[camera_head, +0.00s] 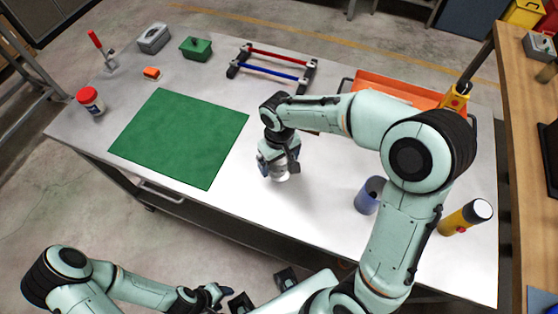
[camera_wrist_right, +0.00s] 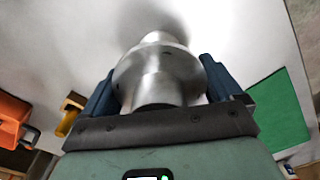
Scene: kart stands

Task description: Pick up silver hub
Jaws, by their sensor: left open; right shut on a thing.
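The silver hub (camera_wrist_right: 158,70) is a round, stepped metal piece between the fingers in the right wrist view. In the head view only its lower end (camera_head: 281,177) shows under my right gripper (camera_head: 277,168). My right gripper (camera_wrist_right: 158,88) is shut on the hub, with a dark blue finger on each side. I cannot tell whether the hub touches the table. My left gripper (camera_head: 226,300) is open and empty, low in front of the table's near edge.
A green mat (camera_head: 180,137) lies left of the right gripper. A blue cup (camera_head: 369,195) and a yellow-black flashlight (camera_head: 464,217) stand to the right. An orange tray (camera_head: 400,88), red and blue bars (camera_head: 272,65), a green box (camera_head: 196,48) and a red-lidded jar (camera_head: 90,101) are further around.

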